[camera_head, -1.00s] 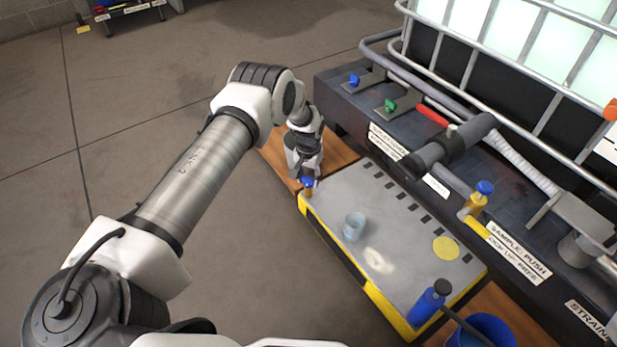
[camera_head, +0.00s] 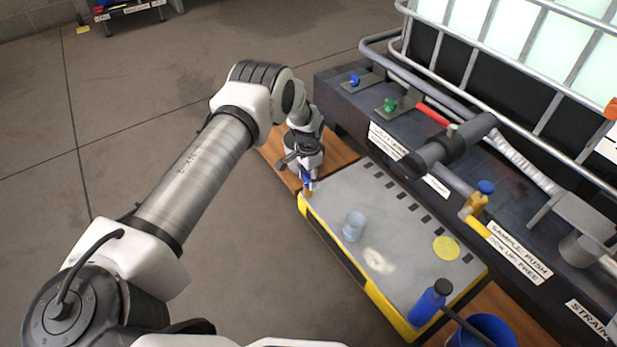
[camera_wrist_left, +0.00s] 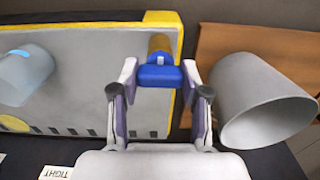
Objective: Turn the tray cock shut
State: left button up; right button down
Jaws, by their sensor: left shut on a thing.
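The tray cock is a brass-yellow body with a blue handle (camera_head: 306,176), at the far left corner of the grey tray (camera_head: 400,262) with its yellow-and-black rim. In the left wrist view the blue handle (camera_wrist_left: 160,77) lies crosswise between my fingers, with the brass body (camera_wrist_left: 159,46) beyond it. My left gripper (camera_wrist_left: 160,84) is shut on the handle, a finger at each end. In the head view the gripper (camera_head: 308,180) comes down over the cock and partly hides it. My right gripper is not in view.
A translucent blue cup (camera_head: 353,226) stands on the tray. A grey open cylinder (camera_wrist_left: 265,100) is close beside the gripper. A dark bench with valves and pipes (camera_head: 357,104) runs along the right.

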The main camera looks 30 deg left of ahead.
aim_at(308, 177)
pick_arm(q)
jog(key=o, duration=1.1)
jog(key=shift+o, duration=0.2)
notch_tip(308, 177, up, 12)
